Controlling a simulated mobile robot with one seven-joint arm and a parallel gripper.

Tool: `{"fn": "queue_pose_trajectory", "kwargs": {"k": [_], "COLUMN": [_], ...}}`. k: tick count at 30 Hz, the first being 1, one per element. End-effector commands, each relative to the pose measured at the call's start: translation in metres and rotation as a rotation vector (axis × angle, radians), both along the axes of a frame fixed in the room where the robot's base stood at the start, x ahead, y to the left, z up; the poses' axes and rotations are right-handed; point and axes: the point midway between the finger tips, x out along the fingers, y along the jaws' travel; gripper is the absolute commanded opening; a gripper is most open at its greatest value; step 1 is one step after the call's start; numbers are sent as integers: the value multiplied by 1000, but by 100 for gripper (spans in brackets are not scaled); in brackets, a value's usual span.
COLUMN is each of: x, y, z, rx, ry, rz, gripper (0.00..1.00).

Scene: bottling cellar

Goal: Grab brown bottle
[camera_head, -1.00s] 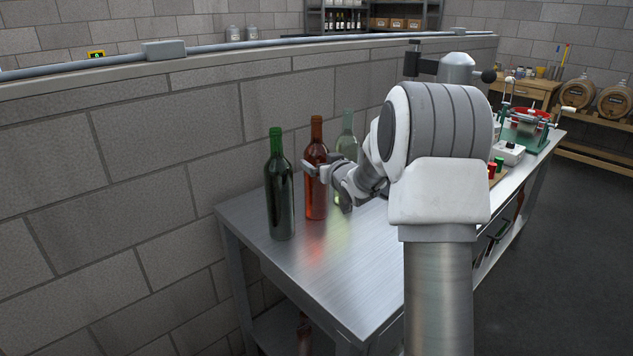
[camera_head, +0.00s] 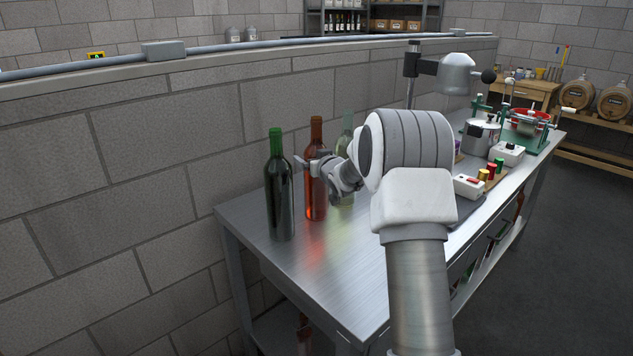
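The brown bottle (camera_head: 316,205) stands upright on the metal table, between a dark green bottle (camera_head: 279,205) on its left and a pale clear-green bottle (camera_head: 347,130) on its right. My gripper (camera_head: 309,164) is at the brown bottle's shoulder, reaching in from the right. Its fingers look spread, and one shows in front of the glass and just past the bottle's left side. I cannot tell whether they touch the bottle. My gripper and wrist hide part of the brown bottle's upper body and much of the pale bottle.
The metal table (camera_head: 335,280) is bare in front of the bottles. A block wall (camera_head: 150,170) runs close behind them. A white box with buttons (camera_head: 467,186), coloured caps and a green-and-red device (camera_head: 528,122) stand farther right. My arm covers the table's middle.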

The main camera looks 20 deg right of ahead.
Motion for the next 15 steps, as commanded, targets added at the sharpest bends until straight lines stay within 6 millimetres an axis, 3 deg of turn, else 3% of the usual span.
{"fn": "queue_pose_trajectory", "kwargs": {"k": [2,15], "x": [0,0], "y": [0,0], "z": [0,0], "rx": [0,0], "ry": [0,-1], "rz": [0,0], "gripper": [78,0]}}
